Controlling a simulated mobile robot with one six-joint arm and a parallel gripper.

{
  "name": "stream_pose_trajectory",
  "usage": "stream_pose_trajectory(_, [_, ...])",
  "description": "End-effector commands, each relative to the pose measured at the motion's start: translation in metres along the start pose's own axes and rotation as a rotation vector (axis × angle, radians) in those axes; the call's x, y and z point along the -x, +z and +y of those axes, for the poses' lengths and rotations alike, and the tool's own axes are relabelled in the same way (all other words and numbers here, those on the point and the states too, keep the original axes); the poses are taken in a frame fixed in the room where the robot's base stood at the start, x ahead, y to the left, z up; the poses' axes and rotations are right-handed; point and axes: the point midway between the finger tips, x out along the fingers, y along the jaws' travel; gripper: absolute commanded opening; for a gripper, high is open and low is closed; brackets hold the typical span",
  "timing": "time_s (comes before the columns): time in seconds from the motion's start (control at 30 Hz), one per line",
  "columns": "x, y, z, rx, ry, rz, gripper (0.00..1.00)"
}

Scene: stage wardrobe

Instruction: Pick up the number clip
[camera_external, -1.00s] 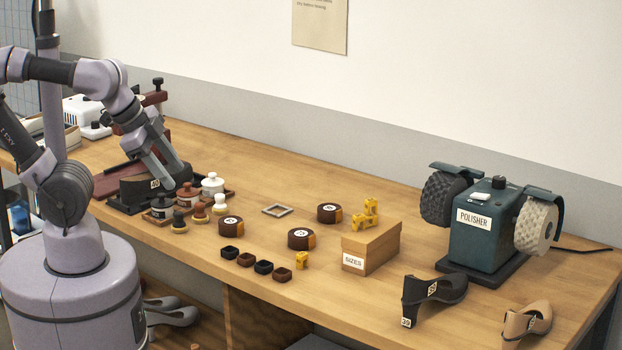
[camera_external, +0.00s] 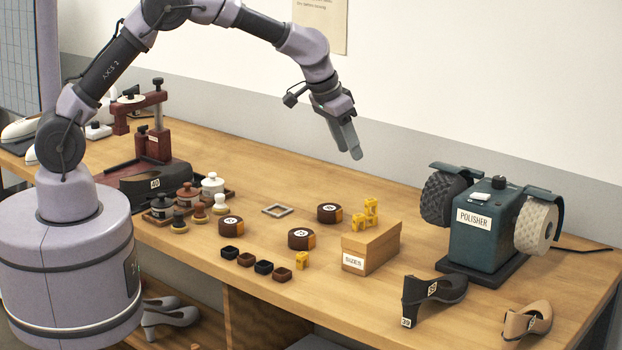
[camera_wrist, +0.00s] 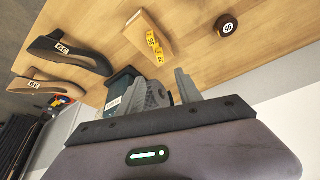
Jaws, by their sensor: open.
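Small yellow number clips (camera_external: 366,213) sit on top of the cardboard SIZES box (camera_external: 382,250). In the wrist view, yellow clips (camera_wrist: 154,45) show on the box (camera_wrist: 139,24). My gripper (camera_external: 354,152) is open and empty, in the air above and behind the box, well apart from the clips. Its fingers (camera_wrist: 163,88) also show in the wrist view.
The green polisher (camera_external: 484,228) stands right of the box. Dark and tan shoes (camera_external: 434,292) lie at the front right. Table behind the box is clear.

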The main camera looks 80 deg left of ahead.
Motion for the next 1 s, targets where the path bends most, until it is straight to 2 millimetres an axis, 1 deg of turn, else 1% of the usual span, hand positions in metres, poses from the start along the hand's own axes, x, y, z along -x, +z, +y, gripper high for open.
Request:
stream_pose_trajectory(0.03, [-0.018, 0.003, 0.0, -0.001, -0.001, -0.005, 0.42])
stream_pose_trajectory(0.1, [-0.041, 0.004, 0.0, -0.001, -0.001, -0.004, 0.42])
stream_pose_trajectory(0.2, [-0.071, 0.004, 0.0, -0.002, -0.001, -0.004, 0.42])
stream_pose_trajectory(0.3, [-0.094, 0.003, 0.0, -0.004, -0.001, -0.004, 0.42])
stream_pose_trajectory(0.47, [-0.112, 0.001, 0.0, -0.004, -0.001, -0.001, 0.42])
stream_pose_trajectory(0.6, [-0.141, -0.003, -0.001, -0.004, -0.001, -0.003, 0.42])
stream_pose_trajectory(0.7, [-0.157, -0.003, -0.001, -0.004, -0.001, -0.003, 0.42])
stream_pose_trajectory(0.8, [-0.162, -0.004, -0.001, -0.004, 0.0, -0.002, 0.42])
stream_pose_trajectory(0.97, [-0.161, -0.004, -0.001, -0.005, 0.0, -0.002, 0.42])
stream_pose_trajectory(1.0, [-0.161, -0.004, -0.001, -0.005, 0.0, -0.002, 0.36])
